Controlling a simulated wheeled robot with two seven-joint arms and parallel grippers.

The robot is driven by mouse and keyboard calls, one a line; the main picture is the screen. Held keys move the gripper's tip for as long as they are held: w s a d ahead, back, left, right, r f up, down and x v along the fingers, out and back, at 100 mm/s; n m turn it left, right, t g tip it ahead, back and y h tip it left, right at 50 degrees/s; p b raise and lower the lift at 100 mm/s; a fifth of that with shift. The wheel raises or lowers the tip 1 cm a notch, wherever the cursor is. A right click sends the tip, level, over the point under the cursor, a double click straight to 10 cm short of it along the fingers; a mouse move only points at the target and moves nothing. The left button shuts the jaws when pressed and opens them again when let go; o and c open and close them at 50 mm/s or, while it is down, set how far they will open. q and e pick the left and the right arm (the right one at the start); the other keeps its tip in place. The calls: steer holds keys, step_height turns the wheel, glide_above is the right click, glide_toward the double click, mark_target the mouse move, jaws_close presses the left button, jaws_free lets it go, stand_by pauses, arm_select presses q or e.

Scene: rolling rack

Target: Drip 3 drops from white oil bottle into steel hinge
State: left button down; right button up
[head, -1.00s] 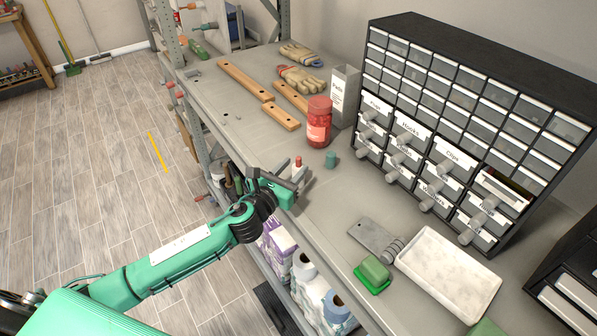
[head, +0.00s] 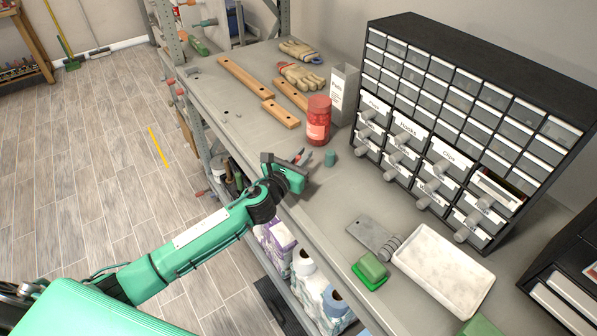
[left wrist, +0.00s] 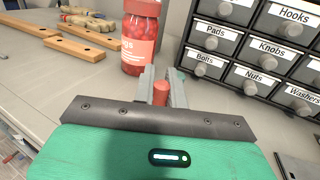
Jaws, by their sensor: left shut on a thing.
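The steel hinge (head: 374,235) lies flat on the shelf, its plate left of its rounded knuckles. The white oil bottle is mostly hidden by my left gripper (head: 297,164). Its red tip (head: 298,155) shows just past the gripper in the head view. In the left wrist view the red part (left wrist: 160,93) stands between the two grey fingers of my left gripper (left wrist: 162,90), which is shut on the bottle. A small teal cap (head: 330,158) stands on the shelf just right of the gripper. My right gripper is not in view.
A red jar (head: 318,121) stands behind the gripper. A black drawer cabinet (head: 470,55) fills the back right. A green block (head: 371,268) and a white tray (head: 450,268) lie near the hinge. Wooden strips (head: 246,78) and gloves (head: 300,77) lie farther back.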

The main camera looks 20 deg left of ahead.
arm_select(q)
step_height(320, 180, up, 20)
steer(key=b, duration=0.1)
stand_by(0.6)
